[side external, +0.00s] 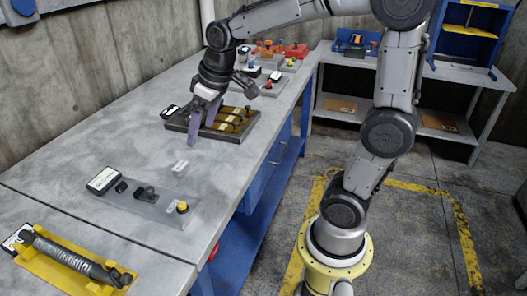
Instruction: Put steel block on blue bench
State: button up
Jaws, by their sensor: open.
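My gripper (202,133) is open, pointing down at the left part of a dark plate with yellow-and-black strips. I see nothing between its fingers; whether they touch the plate is unclear. A small pale grey block (180,167) is nearer the camera, just in front of the gripper and apart from it. It may be the steel block, but it is too small to be sure. The long bench (130,150) has a worn grey top and a blue frame (258,190) below.
Several small fixtures and a red box (296,50) stand at the far end. Bare bench top lies left of the plate.

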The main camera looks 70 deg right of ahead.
jog(key=s+a, duration=0.2)
jog(key=s, duration=0.6)
jog(key=s+a+t, duration=0.1)
jog(key=s+a, duration=0.1)
jog(key=s, duration=0.7)
jog(key=shift+s+a+f+t, duration=0.2)
jog(key=shift+a+t, duration=0.1)
jog(key=shift+a, duration=0.05)
